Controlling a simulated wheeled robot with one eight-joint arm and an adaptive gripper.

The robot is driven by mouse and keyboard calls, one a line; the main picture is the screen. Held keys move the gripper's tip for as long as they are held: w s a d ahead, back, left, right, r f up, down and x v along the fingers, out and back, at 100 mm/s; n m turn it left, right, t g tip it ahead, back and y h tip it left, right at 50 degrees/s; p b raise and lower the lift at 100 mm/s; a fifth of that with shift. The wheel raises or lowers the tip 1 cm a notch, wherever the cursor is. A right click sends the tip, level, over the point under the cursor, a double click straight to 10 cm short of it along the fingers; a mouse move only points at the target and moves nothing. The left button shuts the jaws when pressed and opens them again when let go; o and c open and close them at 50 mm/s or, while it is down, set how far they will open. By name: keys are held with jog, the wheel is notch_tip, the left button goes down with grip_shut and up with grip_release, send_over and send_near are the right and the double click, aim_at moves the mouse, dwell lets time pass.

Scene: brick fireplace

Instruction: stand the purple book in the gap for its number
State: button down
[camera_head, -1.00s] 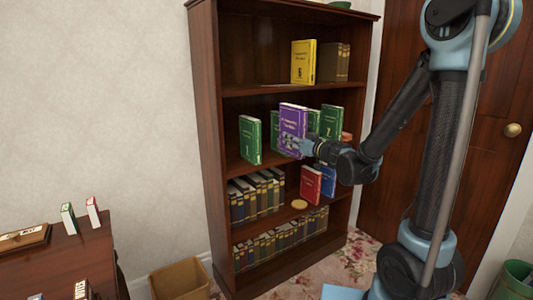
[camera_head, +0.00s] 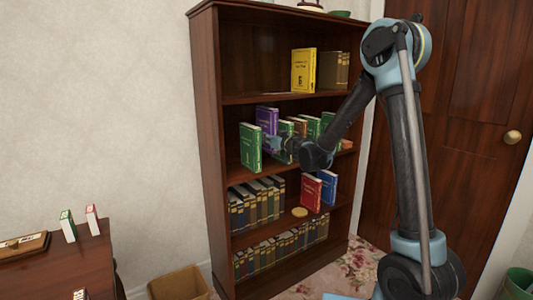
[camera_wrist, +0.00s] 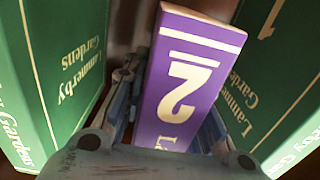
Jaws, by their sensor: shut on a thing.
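The purple book (camera_head: 265,117) is on the second shelf from the top, just right of and partly behind the green book numbered 1 (camera_head: 250,147). My gripper (camera_head: 278,144) is shut on the purple book. In the wrist view its purple spine (camera_wrist: 187,85), with a large 2, lies between my fingers. A green "Lammerby Gardens" book with a 1 (camera_wrist: 283,60) is to its right there, and another green book (camera_wrist: 60,70) to its left. The purple book's top is above its neighbours' tops. Its lower part is hidden, so I cannot tell whether it touches the shelf.
More green books (camera_head: 313,125) and a brown one (camera_head: 300,127) stand to the right on this shelf. A yellow book (camera_head: 303,71) stands above. Red (camera_head: 311,190) and blue (camera_head: 329,186) books and a round tan object (camera_head: 300,211) are below. Side room around my gripper is tight.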

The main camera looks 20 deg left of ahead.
aim_at(267, 150)
jog(key=shift+s+d+f, duration=0.1)
jog(key=shift+f, duration=3.35)
jog(key=c, duration=1.3)
grip_release()
jog(key=shift+f, duration=0.1)
jog(key=v, duration=1.1)
jog(key=shift+s+d, duration=0.2)
jog(key=shift+d, duration=0.05)
